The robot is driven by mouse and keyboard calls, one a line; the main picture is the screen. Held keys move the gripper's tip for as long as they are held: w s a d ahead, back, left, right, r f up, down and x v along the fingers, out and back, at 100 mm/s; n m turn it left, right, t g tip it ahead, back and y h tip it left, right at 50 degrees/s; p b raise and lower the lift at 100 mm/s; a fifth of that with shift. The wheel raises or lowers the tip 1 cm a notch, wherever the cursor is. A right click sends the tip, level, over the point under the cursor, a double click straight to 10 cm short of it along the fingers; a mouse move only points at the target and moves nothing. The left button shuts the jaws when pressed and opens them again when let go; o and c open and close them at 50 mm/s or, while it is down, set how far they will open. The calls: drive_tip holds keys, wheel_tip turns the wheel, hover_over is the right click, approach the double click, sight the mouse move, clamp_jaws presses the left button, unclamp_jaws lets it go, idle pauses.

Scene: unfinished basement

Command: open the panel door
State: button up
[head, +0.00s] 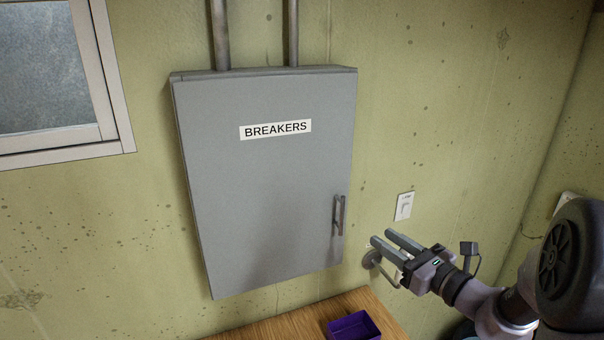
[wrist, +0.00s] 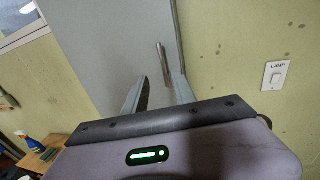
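The grey breaker panel door (head: 268,190) is shut on the wall, with a "BREAKERS" label (head: 275,130) near its top. Its upright bar handle (head: 339,215) is at the lower right edge of the door. My gripper (head: 382,241) is to the right of and below the handle in the head view, its fingers pointing toward the panel. In the wrist view the fingers (wrist: 158,90) stand apart with an empty gap between them. The handle (wrist: 162,60) shows just beyond that gap, and I see no contact. The door (wrist: 110,50) fills the upper left there.
A light switch (head: 404,206), marked LAMP in the wrist view (wrist: 274,75), is on the wall right of the panel. A wooden table (head: 280,318) with a purple tray (head: 354,327) stands below. A window (head: 50,70) is at left. A spray bottle (wrist: 28,143) shows at lower left.

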drive_tip(key=p, duration=0.2)
hover_over(341, 227)
drive_tip(key=shift+w, duration=0.35)
drive_tip(key=shift+d, duration=0.1)
clamp_jaws()
idle(1.0)
